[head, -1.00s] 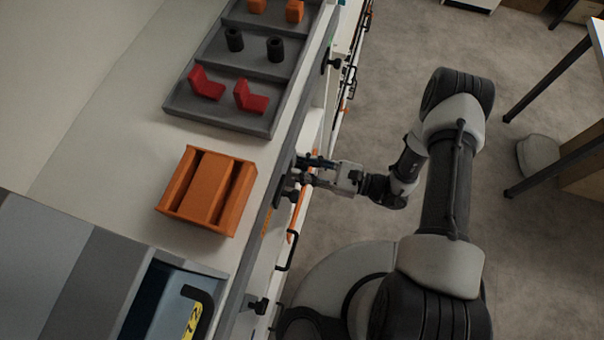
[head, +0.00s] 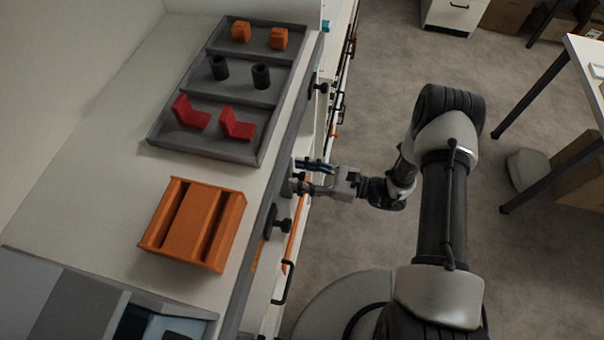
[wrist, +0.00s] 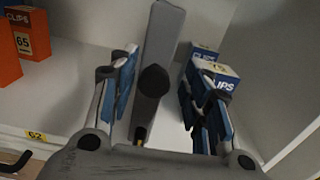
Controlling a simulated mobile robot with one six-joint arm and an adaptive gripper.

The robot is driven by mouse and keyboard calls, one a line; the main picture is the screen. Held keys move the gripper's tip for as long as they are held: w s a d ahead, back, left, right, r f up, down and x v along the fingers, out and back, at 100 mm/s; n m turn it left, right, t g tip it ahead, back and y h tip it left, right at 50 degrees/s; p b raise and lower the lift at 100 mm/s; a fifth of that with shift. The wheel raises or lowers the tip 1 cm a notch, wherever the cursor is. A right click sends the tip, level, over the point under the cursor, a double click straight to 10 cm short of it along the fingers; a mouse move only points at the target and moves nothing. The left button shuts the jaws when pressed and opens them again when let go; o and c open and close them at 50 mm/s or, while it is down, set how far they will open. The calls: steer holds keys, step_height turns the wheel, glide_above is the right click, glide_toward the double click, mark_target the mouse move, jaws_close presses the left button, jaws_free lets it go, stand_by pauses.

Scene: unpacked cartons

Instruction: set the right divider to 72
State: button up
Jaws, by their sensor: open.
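A grey upright divider (wrist: 163,35) stands in the middle of the wrist view, with a black round knob (wrist: 152,81) at its front. My gripper (wrist: 160,88) is open, its blue-padded fingers on either side of the knob and apart from it. In the head view my gripper (head: 308,178) is at the shelf front, above a black knob (head: 279,228) in the picture. Another knob (head: 319,87) sits farther up the front. A yellow label reading 62 (wrist: 37,136) is on the shelf edge, left of the divider. No 72 mark is readable.
Blue-and-white clips boxes (wrist: 215,75) stand close to the right of the divider, partly behind my finger. Orange boxes (wrist: 30,35) are at left, one marked 65. On top are an orange holder (head: 190,224) and a grey tray (head: 207,149).

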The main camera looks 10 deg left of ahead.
steer(key=s+d, duration=0.1)
steer(key=d, duration=1.1)
stand_by(0.4)
